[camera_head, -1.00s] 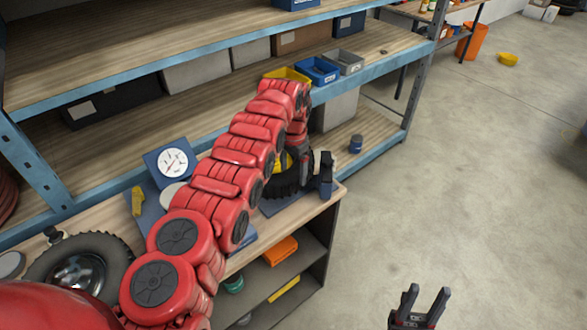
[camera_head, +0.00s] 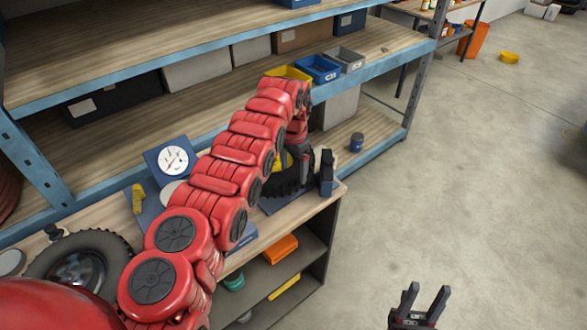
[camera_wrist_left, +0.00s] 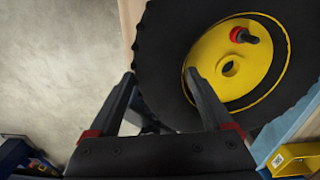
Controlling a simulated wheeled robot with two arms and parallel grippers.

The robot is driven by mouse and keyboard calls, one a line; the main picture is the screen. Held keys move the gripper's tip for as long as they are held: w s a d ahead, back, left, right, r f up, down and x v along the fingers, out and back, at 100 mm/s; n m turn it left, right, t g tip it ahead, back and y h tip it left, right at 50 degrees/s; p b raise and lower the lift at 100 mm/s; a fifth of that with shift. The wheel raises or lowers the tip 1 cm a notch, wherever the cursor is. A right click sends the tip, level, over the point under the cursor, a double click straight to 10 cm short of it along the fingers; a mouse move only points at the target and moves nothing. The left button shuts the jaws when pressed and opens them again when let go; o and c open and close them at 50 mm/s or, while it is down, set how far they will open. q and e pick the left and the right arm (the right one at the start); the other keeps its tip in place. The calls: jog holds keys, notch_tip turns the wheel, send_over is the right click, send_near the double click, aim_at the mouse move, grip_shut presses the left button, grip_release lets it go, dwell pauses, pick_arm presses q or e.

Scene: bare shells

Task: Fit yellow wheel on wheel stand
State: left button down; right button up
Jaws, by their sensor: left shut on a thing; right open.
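The yellow wheel, with a black tyre (camera_head: 291,184), is at the right end of the workbench, partly hidden behind my left arm. In the left wrist view its yellow hub (camera_wrist_left: 215,55) shows a hole and a red-and-black knob or stud. My left gripper (camera_wrist_left: 160,78) is shut on the tyre, with one finger outside the tread and the other over the hub side. A dark blue upright (camera_head: 326,172) beside the wheel and a blue plate under it look like the wheel stand; how the wheel meets it is hidden. My right gripper (camera_head: 428,298) is open and empty above the floor.
A dial gauge (camera_head: 174,160) stands on the bench left of my arm. Another tyre with a grey rim (camera_head: 80,268) lies at the bench's left. Behind is a blue-framed shelf (camera_head: 200,122) with bins.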

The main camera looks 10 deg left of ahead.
pick_arm(q)
jog(key=shift+f+b, duration=2.25)
jog(key=shift+f, duration=0.4)
dwell(0.8)
grip_release()
dwell(0.3)
jog(key=shift+r, duration=0.15)
dwell(0.4)
jog(key=shift+r, duration=1.4)
jog(key=shift+r, duration=0.1)
